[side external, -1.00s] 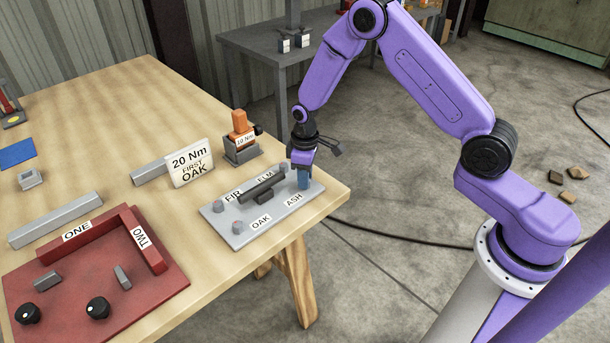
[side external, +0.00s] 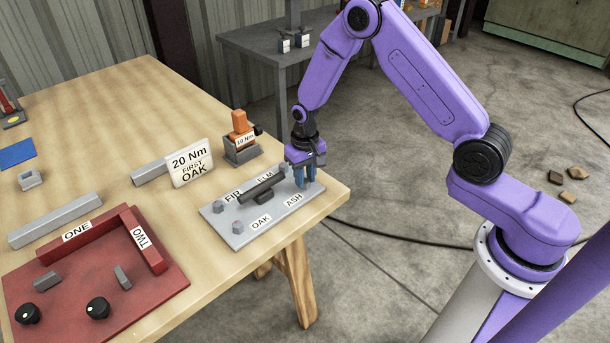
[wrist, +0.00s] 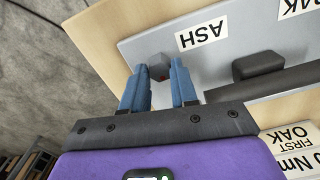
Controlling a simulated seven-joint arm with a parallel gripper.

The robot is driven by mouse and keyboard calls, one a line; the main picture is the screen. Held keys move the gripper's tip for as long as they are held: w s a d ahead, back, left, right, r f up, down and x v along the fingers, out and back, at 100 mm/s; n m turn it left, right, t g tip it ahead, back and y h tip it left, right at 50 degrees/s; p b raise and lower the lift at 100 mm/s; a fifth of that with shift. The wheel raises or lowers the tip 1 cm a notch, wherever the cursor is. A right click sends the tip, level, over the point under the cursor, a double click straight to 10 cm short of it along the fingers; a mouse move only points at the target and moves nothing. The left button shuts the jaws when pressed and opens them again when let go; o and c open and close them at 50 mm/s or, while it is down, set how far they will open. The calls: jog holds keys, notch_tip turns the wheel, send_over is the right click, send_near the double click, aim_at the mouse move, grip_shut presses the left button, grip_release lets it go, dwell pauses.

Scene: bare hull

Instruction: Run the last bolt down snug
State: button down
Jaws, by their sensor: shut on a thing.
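The grey plate (side external: 278,211) lies near the table's right corner, with labels FIR, ELM, OAK and ASH. My gripper (side external: 305,184) points down at the ASH corner, shut on the ASH bolt. In the wrist view, that bolt (wrist: 156,66), grey with a red mark, shows between the blue fingertips (wrist: 159,68). The FIR bolt (side external: 218,205) and the OAK bolt (side external: 238,227) stand on the plate's left side. My gripper mostly hides the ELM corner. How far the ASH bolt is seated cannot be told.
A dark bar (side external: 262,187) stands raised mid-plate. Behind are a "20 Nm FIRST OAK" sign (side external: 190,163) and an orange tool (side external: 240,121) in a holder marked 10 Nm. A red tray (side external: 160,293) with ONE and TWO walls sits at front left. The table's edge is close by.

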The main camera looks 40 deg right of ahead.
aim_at(305, 181)
jog(key=shift+m, duration=0.3)
jog(key=c, duration=0.9)
grip_release()
jog(key=shift+o, duration=0.2)
notch_tip(305, 181, up, 18)
jog(key=shift+f, duration=0.25)
jog(key=s+a+r+n, duration=0.2)
jog(key=s+a+n, duration=0.15)
jog(key=s, duration=0.35)
jog(key=s+a+r+n, duration=0.2)
jog(key=s+n, duration=0.2)
jog(key=s, duration=0.4)
jog(key=s+d+n, duration=0.2)
jog(key=s+n, duration=0.2)
jog(key=s, duration=0.5)
jog(key=s+d+n, duration=0.2)
jog(key=s+n, duration=0.1)
jog(key=s, duration=0.7)
jog(key=shift+d+n, duration=0.35)
